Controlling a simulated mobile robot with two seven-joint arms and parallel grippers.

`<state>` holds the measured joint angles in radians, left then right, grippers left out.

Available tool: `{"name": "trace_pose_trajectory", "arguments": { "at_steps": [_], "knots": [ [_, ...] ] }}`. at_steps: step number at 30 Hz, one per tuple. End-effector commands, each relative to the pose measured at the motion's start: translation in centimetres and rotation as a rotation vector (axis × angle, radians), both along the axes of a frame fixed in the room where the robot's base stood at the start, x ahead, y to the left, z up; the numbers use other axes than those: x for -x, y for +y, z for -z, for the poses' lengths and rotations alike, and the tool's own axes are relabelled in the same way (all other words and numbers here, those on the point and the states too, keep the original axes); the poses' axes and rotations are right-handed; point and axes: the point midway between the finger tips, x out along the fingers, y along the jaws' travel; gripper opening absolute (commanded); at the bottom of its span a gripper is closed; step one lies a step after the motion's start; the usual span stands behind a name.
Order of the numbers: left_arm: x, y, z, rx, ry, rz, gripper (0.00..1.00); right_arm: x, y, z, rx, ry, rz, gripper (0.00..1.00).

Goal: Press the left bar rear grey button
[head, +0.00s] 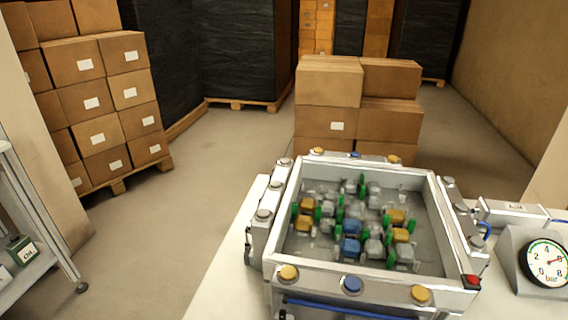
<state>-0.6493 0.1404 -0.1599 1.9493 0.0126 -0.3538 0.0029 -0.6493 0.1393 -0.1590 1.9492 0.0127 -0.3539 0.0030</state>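A machine box with a pale frame (299,205) stands on a white table. A bar along its left side carries grey round buttons. The rear grey button (284,162) is at the far end of this bar. The middle grey button (275,184) and the front grey button (264,215) sit nearer on the same bar. Nothing touches the rear button, and its top is in plain view. Neither of my grippers shows in the head view.
The front bar has yellow (289,272), blue (352,285) and red (470,281) buttons. The rear bar has yellow and blue buttons. A pressure gauge (546,263) stands right of the box. Stacked cartons (330,85) are behind. Floor left of the table is clear.

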Motion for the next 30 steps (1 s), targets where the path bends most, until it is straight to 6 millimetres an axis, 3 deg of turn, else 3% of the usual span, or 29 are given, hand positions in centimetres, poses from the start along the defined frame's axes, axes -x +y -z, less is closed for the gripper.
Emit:
{"name": "trace_pose_trajectory", "arguments": {
  "at_steps": [12, 13, 15, 17, 30],
  "knots": [
    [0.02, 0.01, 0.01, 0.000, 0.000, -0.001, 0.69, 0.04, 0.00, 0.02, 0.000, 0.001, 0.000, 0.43],
    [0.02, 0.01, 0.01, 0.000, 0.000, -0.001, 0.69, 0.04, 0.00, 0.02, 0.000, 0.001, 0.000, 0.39],
    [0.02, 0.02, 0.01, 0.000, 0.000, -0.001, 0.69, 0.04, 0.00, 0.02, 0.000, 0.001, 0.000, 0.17],
    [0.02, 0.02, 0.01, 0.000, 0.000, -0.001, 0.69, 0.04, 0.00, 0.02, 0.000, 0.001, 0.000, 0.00],
    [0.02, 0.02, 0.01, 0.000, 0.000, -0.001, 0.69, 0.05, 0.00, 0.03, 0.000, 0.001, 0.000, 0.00]
  ]
}}
